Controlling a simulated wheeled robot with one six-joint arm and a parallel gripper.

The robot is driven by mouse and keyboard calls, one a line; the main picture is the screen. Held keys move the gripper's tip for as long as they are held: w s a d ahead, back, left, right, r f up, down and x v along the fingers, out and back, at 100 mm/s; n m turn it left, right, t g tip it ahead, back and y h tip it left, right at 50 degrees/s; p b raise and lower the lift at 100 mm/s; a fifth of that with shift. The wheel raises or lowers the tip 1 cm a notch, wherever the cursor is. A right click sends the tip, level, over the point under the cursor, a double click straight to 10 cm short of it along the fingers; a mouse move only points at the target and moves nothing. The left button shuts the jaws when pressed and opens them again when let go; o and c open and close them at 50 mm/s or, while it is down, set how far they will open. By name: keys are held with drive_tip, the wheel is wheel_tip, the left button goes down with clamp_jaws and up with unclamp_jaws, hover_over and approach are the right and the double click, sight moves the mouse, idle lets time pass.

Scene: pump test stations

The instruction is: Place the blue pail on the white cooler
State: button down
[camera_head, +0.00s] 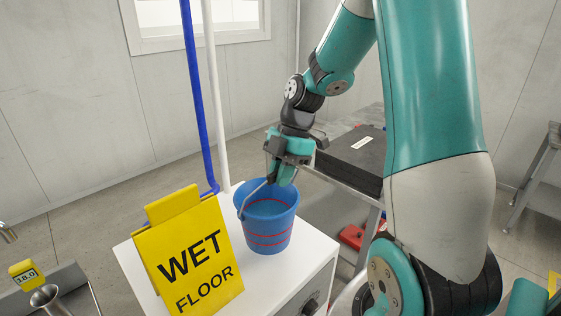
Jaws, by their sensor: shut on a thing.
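The blue pail (266,222) has red bands and a thin metal handle. It appears upright at the white box-shaped cooler (317,255), over the back part of its top. I cannot tell for certain whether its base touches the top. My gripper (273,178) is above the pail's rim and shut on its handle. The handle rises from the pail's left side to the fingers. The pail's far rim is partly hidden behind the fingers.
A yellow wet floor sign (190,258) stands at the front left of the cooler top, close to the pail. A blue pipe (196,95) and a white pipe (212,95) rise behind. A black case (357,155) lies on a metal table at right. A red object (352,237) is below.

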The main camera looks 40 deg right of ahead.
drive_tip(key=shift+f, duration=1.95)
drive_tip(key=c, duration=1.6)
unclamp_jaws()
drive_tip(key=shift+f, duration=0.2)
drive_tip(key=o, duration=0.4)
drive_tip(key=shift+r, duration=0.15)
